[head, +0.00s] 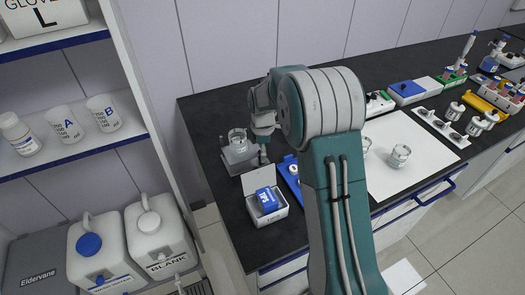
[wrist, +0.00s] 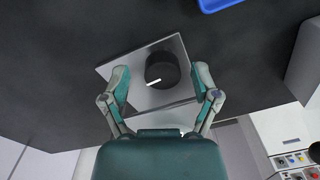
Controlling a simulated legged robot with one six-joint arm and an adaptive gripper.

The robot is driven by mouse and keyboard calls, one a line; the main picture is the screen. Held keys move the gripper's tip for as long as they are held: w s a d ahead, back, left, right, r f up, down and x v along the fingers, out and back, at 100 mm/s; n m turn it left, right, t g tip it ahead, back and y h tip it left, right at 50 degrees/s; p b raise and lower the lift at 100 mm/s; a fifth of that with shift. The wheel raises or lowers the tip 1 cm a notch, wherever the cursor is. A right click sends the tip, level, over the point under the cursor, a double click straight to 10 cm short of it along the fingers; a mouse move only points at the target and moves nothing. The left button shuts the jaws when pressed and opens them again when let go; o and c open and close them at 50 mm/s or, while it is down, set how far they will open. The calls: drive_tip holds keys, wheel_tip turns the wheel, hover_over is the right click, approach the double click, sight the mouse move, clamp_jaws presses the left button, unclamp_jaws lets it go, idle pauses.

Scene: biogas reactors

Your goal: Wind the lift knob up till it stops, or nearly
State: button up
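The lift knob (wrist: 164,66) is a dark round knob with a white pointer line, on a square grey plate (wrist: 178,44) in the wrist view. My gripper (wrist: 161,86) is open, with one finger to the left and one to the right of the knob. Both fingertips look apart from it, and nothing is held. In the head view my gripper (head: 263,153) is beside a grey stand (head: 241,163) that bears a clear glass beaker (head: 237,139). The knob cannot be made out in the head view.
An open white box (head: 264,213) with a blue pack stands in front of the stand on the black bench. A blue tray (head: 291,180) lies to the right, partly behind my arm. Beakers (head: 400,156) stand on a white mat further right. A shelf (head: 75,160) stands left.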

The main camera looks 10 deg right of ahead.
wheel_tip(320, 180, up, 12)
drive_tip(key=shift+w, duration=0.15)
idle(0.5)
drive_tip(key=shift+c, duration=0.3)
drive_tip(key=shift+c, duration=1.1)
drive_tip(key=f+n, duration=0.2)
drive_tip(key=f, duration=0.2)
drive_tip(key=f+n, duration=0.2)
drive_tip(key=f, duration=0.2)
drive_tip(key=f+n, duration=0.3)
drive_tip(key=f, duration=0.1)
drive_tip(key=shift+s+a, duration=0.1)
drive_tip(key=shift+s, duration=0.1)
clamp_jaws()
